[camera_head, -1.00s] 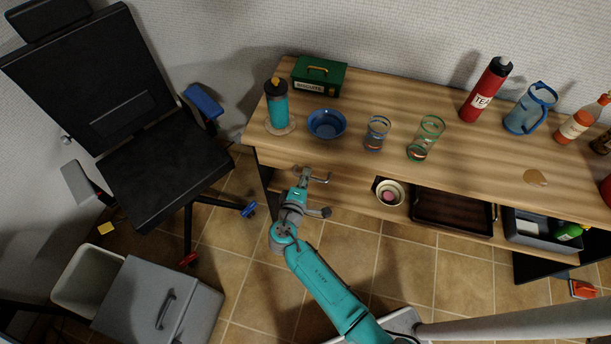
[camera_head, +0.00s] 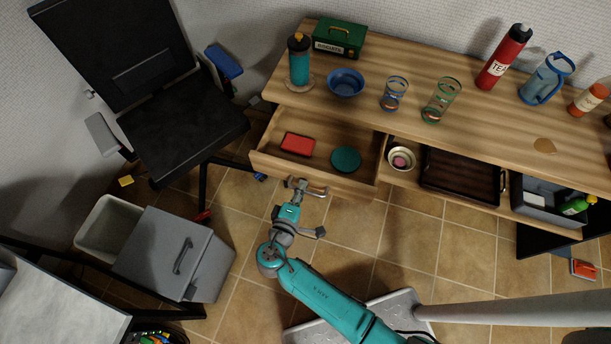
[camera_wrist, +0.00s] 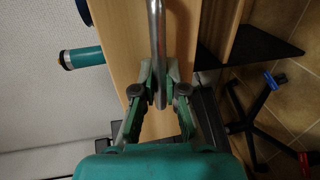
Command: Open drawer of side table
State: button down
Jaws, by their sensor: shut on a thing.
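The side table (camera_head: 480,136) has a wooden top, and its left drawer (camera_head: 336,179) is pulled out toward me. Inside the drawer lie a red box (camera_head: 297,144) and a round teal disc (camera_head: 346,159). My gripper (camera_head: 305,188) is at the drawer's front face. In the wrist view my gripper (camera_wrist: 159,98) is shut on the metal bar handle (camera_wrist: 156,32), with a finger on each side of it. The wooden drawer front (camera_wrist: 122,42) shows behind the handle.
A black office chair (camera_head: 180,120) stands left of the table. A bottle (camera_head: 299,62), bowl (camera_head: 346,83) and glasses stand on the tabletop. Tiled floor before the table is partly free.

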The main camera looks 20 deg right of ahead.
jog(key=shift+s+a, duration=0.3)
jog(key=shift+s, duration=0.1)
jog(key=c, duration=1.2)
grip_release()
jog(key=shift+a, duration=0.1)
jog(key=v, duration=1.2)
